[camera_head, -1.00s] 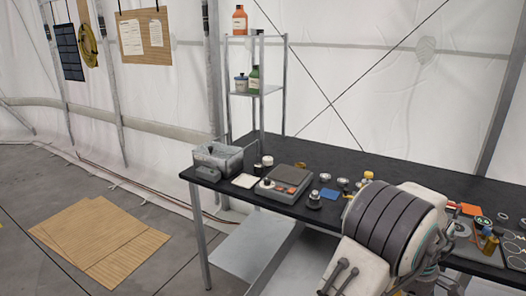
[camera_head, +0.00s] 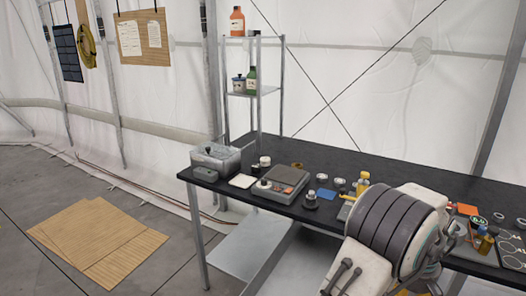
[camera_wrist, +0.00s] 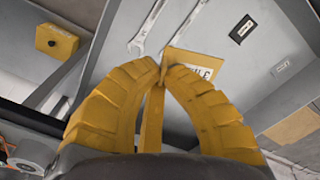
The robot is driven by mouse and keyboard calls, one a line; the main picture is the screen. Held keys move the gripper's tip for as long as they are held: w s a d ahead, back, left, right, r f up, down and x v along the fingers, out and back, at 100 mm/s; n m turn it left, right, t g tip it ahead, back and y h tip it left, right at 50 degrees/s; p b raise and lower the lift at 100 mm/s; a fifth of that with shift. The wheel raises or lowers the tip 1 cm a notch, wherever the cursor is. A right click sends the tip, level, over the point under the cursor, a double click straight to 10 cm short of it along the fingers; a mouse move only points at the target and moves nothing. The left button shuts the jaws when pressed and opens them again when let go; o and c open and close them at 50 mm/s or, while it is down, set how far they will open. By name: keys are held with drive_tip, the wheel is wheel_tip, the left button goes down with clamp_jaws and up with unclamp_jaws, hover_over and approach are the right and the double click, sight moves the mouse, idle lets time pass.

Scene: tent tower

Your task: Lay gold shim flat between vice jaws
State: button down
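In the wrist view, my gripper (camera_wrist: 162,66) has two ribbed yellow fingers whose tips come together. A thin gold strip (camera_wrist: 152,120) runs between the fingers to the pinch point. It looks like the gold shim held on edge, though its ends are partly hidden. A yellow card with a white printed patch (camera_wrist: 192,62) shows just beyond the tips; I cannot tell whether it touches them.
In the wrist view, wrenches (camera_wrist: 165,25) lie on a grey surface, with a yellow block (camera_wrist: 57,41) at upper left. In the head view, a black bench (camera_head: 330,160) carries a grey box (camera_head: 215,160), a scale (camera_head: 280,184) and several small parts. Wooden boards (camera_head: 98,240) lie on the floor.

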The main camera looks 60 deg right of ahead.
drive_tip(key=w+d+f+m, duration=0.3)
drive_tip(key=w+d+m, duration=0.1)
drive_tip(key=w+m, duration=0.65)
drive_tip(key=w+a+f+n, duration=0.2)
drive_tip(key=w+a, duration=0.1)
drive_tip(key=w, duration=0.7)
drive_tip(key=w+a+f+n+b, duration=0.1)
drive_tip(key=w+a+n, duration=0.2)
drive_tip(key=w, duration=0.6)
drive_tip(key=w+a+f+n, duration=0.2)
drive_tip(key=w+a, duration=0.1)
drive_tip(key=w, duration=0.7)
drive_tip(key=w+a+f+n, duration=0.1)
drive_tip(key=w+a+n, duration=0.2)
drive_tip(key=a, duration=0.9)
drive_tip(key=w+a+f+n+b, duration=0.1)
drive_tip(key=w+a+n, duration=0.3)
drive_tip(key=w+a, duration=0.4)
drive_tip(key=w+a+f+n, duration=0.2)
drive_tip(key=w+a+n, duration=0.2)
drive_tip(key=a, duration=1.2)
drive_tip(key=shift+w+a, duration=0.2)
drive_tip(key=shift+w, duration=0.85)
